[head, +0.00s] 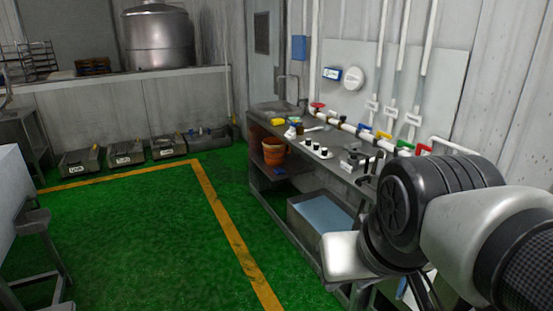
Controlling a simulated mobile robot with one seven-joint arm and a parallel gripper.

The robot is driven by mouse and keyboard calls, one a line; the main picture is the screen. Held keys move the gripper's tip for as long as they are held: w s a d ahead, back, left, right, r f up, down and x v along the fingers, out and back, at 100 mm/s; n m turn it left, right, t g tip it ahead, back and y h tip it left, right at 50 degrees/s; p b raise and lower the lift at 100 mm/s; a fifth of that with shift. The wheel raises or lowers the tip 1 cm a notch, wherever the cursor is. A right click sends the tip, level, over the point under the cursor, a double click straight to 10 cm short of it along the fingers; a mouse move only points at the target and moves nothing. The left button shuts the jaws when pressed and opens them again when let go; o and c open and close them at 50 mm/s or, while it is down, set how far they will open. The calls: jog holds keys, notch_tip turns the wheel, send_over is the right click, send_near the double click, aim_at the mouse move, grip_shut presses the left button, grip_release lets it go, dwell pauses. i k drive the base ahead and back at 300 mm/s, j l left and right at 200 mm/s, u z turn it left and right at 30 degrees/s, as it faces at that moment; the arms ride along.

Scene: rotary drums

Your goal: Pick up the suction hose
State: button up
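I cannot make out a suction hose for certain in the head view. My arm fills the lower right of the picture and covers the near end of the metal workbench (262,122). I cannot see my gripper's fingers. Whatever lies behind or below the arm is hidden.
On the bench stand a yellow item (277,122) and small black-topped pieces. White pipes with coloured valves run along the wall behind. An orange bucket (273,152) and a grey bin (322,212) sit below. Labelled trays (126,154) lie at the back. The green floor (140,235) is clear.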

aim_at(381, 161)
jog(key=i+j+u, duration=0.15)
jog(key=i+u, duration=0.15)
jog(key=i, duration=0.4)
jog(key=i+u, duration=0.35)
jog(key=i, duration=0.35)
jog(key=i+z, duration=0.8)
jog(key=i+j+z, duration=0.1)
jog(key=i+z, duration=0.15)
jog(key=z, duration=0.2)
jog(key=i+l+z, duration=0.1)
jog(key=z, duration=0.3)
jog(key=i+z, duration=0.45)
jog(key=z, duration=0.3)
jog(key=i+j+z, duration=0.15)
jog(key=z, duration=0.2)
jog(key=i+z, duration=0.15)
jog(key=i+j, duration=0.05)
jog(key=i, duration=0.05)
